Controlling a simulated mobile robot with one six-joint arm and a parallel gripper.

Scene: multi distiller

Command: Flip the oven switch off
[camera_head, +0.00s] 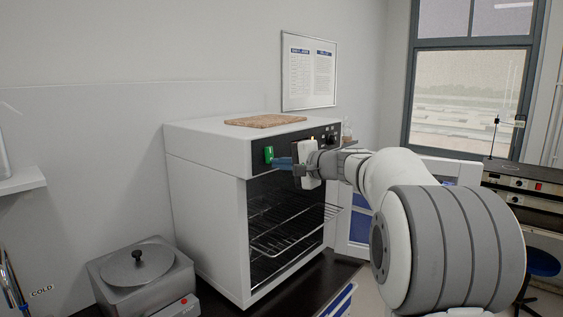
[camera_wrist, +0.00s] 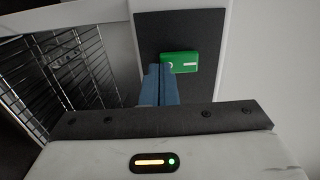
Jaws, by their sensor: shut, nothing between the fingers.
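The oven (camera_head: 205,205) is a white box on a dark counter, with a dark control panel along the top of its front. The green switch (camera_head: 268,155) sits at the left end of that panel. In the wrist view the green switch (camera_wrist: 180,62) has white marks on its face. My gripper (camera_head: 274,161) is shut and empty, its blue fingers side by side. In the wrist view its fingertips (camera_wrist: 160,68) are at the edge of the switch, overlapping its left part. I cannot tell whether they touch it.
The oven front is open, with wire racks (camera_head: 285,238) sticking out below my arm. They also show in the wrist view (camera_wrist: 68,70). A brown board (camera_head: 265,120) lies on the oven top. A steel pot unit (camera_head: 142,275) stands at the front left.

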